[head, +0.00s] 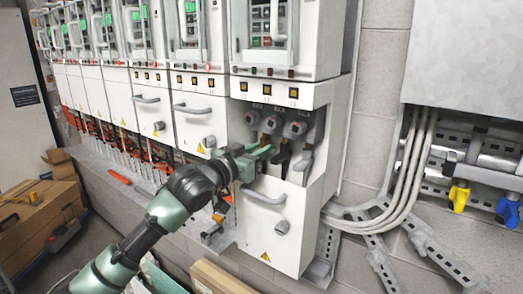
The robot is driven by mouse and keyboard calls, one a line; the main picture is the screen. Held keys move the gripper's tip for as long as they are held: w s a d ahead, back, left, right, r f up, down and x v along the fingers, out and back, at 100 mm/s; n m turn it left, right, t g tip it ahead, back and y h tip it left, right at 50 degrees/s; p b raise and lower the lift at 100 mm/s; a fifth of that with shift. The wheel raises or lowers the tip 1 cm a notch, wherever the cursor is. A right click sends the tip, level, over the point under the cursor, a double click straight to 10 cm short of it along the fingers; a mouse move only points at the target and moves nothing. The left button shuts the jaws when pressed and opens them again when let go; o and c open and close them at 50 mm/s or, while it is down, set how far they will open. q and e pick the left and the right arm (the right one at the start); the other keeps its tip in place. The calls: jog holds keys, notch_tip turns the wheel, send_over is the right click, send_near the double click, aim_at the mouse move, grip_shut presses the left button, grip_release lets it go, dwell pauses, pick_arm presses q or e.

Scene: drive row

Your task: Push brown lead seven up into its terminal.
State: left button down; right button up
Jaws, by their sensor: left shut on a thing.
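The rightmost cabinet (316,170) of the row has an open compartment with a left terminal (252,118), a middle terminal (271,125) and a right terminal (295,129). Dark lead ends (283,160) hang below the middle and right terminals. My left gripper (261,155) is at the left side of this compartment, below the left terminal. It is shut on what appears to be brown lead seven, which its jaws and wrist almost fully hide. I cannot tell whether the lead touches the terminal. My right gripper is out of view.
A grey door handle (265,198) sticks out just below my left gripper. More cabinets (196,110) run away to the left. Grey cables (400,190) curve along the wall at right. Boxes (40,215) and boards (222,279) lie on the floor.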

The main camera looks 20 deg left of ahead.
pick_arm(q)
notch_tip(320, 180, up, 3)
jog(key=shift+f+p, duration=0.2)
jog(key=shift+p, duration=1.05)
jog(key=shift+f, duration=0.1)
jog(key=c, duration=1.3)
grip_release()
jog(key=shift+s, duration=0.1)
